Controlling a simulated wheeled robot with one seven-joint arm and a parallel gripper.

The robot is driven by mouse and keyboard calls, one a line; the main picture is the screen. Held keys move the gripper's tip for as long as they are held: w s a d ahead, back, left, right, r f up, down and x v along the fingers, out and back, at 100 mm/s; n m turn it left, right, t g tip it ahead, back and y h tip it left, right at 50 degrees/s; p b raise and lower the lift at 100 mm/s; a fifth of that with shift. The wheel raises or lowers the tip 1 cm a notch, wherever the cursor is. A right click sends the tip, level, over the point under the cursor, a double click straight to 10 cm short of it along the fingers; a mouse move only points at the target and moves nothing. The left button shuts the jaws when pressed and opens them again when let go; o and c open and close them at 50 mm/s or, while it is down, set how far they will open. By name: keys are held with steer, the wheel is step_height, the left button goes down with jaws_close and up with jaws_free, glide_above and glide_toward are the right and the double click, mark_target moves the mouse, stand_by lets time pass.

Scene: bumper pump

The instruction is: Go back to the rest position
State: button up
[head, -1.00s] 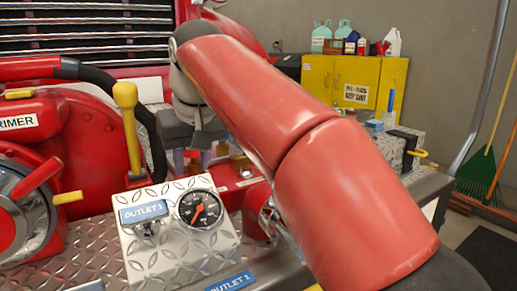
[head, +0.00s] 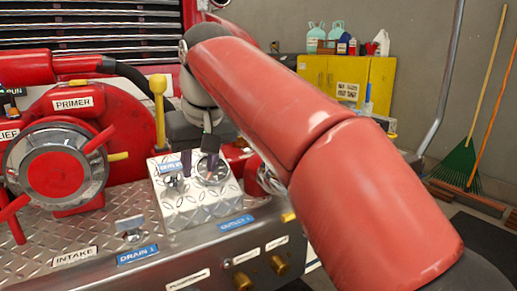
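My red arm reaches from the lower right to the upper middle of the head view. My gripper (head: 200,164) hangs down at its end, in front of the outlet panel (head: 195,209). Its two dark fingers look apart, with nothing visible between them. I cannot tell how far the fingertips are from the panel.
A red pump with a primer label (head: 73,103) and round intake cap (head: 62,173) stands at left. A yellow-topped lever (head: 158,84) rises behind the panel. Floor shows at right.

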steer(key=s+d+f+m, duration=0.1)
steer(key=s+d+f, duration=0.15)
steer(key=d, duration=0.55)
steer(key=s+d+f+m, duration=0.2)
steer(key=d+f, duration=0.2)
steer(key=d, duration=0.3)
steer(key=s+d+f+m+h, duration=0.1)
steer(key=s+d+f, duration=0.4)
steer(key=f, duration=0.3)
steer(key=s+d+f+m+t+h, duration=0.1)
steer(key=s+d+f+m, duration=0.1)
steer(key=s+d+f, duration=0.4)
step_height(320, 180, down, 3)
steer(key=shift+s+t, duration=0.3)
steer(key=shift+s, duration=0.95)
steer(key=shift+a, duration=0.2)
